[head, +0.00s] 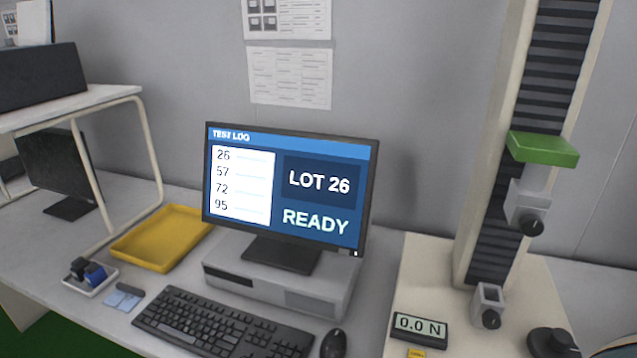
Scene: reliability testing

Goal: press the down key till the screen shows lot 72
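The screen (287,187) stands on a grey box in the middle of the desk. It is headed TEST LOG and reads LOT 26 and READY. A white list on its left side reads 26, 57, 72, 95 from top to bottom. The black keyboard (220,326) lies in front of the screen, partly cut by the lower picture edge. The down key is too small to make out among its keys. Neither of my grippers is in view.
A black mouse (333,344) lies right of the keyboard. A yellow tray (127,251) and a small white tray (78,288) with stamps sit to the left. At right stands a tall test stand (492,150) with a 0.0 N readout (419,329).

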